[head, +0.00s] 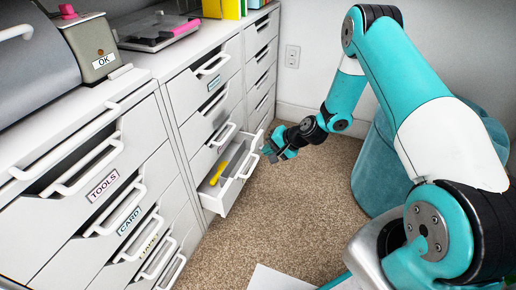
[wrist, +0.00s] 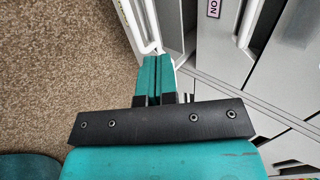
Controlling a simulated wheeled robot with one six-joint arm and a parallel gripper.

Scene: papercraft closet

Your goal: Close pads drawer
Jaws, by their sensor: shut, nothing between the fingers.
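A white drawer (head: 217,197) stands pulled out from the middle cabinet column in the head view, with a yellow item (head: 218,173) lying inside. No readable label shows on it, so I cannot confirm it is the pads drawer. My gripper (head: 270,153) is at the outer side of its front, close to the white handle (head: 249,165). In the wrist view the gripper's teal fingers (wrist: 158,62) are together and empty, with their tips near the drawer's white handle (wrist: 150,28). Whether they touch it I cannot tell.
Closed drawers labelled TOOLS (head: 103,186) and CARD (head: 130,221) are at the left. The countertop holds a grey box marked OK (head: 92,48) and a grey tray device (head: 155,30). Brown carpet (head: 300,215) is open floor in front. A white sheet (head: 272,279) lies at the bottom.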

